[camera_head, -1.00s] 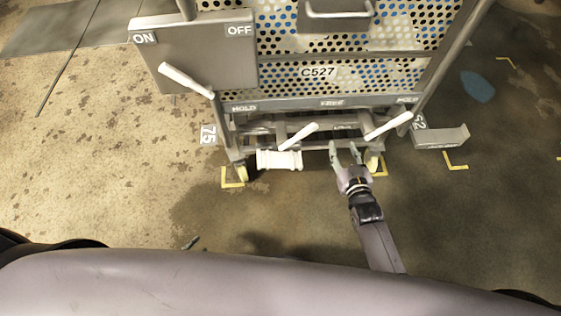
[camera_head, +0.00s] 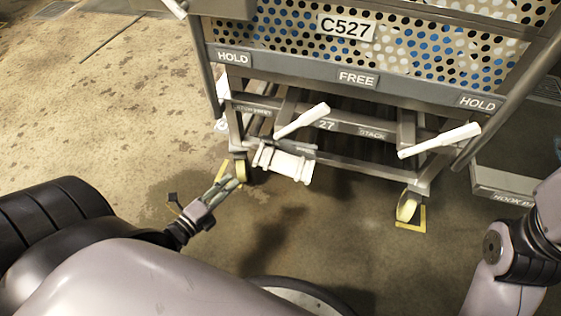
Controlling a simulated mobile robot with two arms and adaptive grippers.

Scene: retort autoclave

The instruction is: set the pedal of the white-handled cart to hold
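The cart (camera_head: 330,87), labelled C527, has a lower rail marked HOLD (camera_head: 233,58) at left, FREE (camera_head: 357,79) in the middle and HOLD (camera_head: 478,102) at right. Below it, one white lever (camera_head: 303,121) tilts up to the right near the middle; another white lever (camera_head: 440,140) is at the right. A white flanged bar (camera_head: 284,163), possibly the pedal, hangs low between left HOLD and FREE. My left gripper (camera_head: 229,183) is empty, left of and below this bar, apart from it; its finger gap is unclear. My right gripper is out of frame.
Yellow-wheeled casters (camera_head: 408,206) stand on yellow floor marks. A low metal ledge (camera_head: 500,187) lies right of the cart. My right arm enters at the right edge.

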